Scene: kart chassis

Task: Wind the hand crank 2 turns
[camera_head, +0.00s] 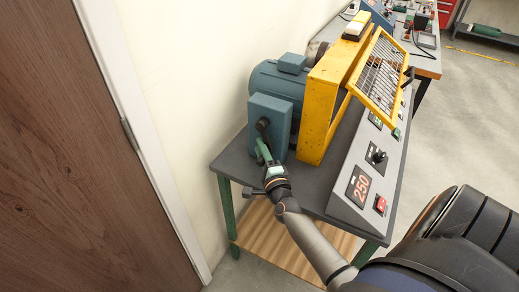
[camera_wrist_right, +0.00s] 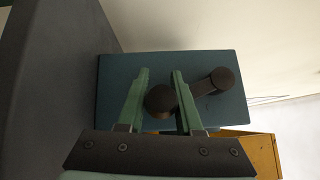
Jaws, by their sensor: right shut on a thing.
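The hand crank (camera_head: 263,126) is dark and sits on the front face of a teal box (camera_head: 270,108) at the left end of the bench. In the right wrist view its round hub (camera_wrist_right: 222,80) is at the upper right, and a short arm runs left and down to the round handle knob (camera_wrist_right: 160,99). My right gripper (camera_head: 264,150), with green fingers, reaches the crank from below. In the wrist view its fingers (camera_wrist_right: 158,92) stand on either side of the knob, shut on it. My left gripper is not in view.
A yellow guard frame (camera_head: 321,110) with a raised mesh cover (camera_head: 382,76) stands right of the teal motor (camera_head: 270,82). A sloped panel with a red "250" display (camera_head: 361,187) runs along the bench's right side. A white wall (camera_head: 190,90) is close on the left.

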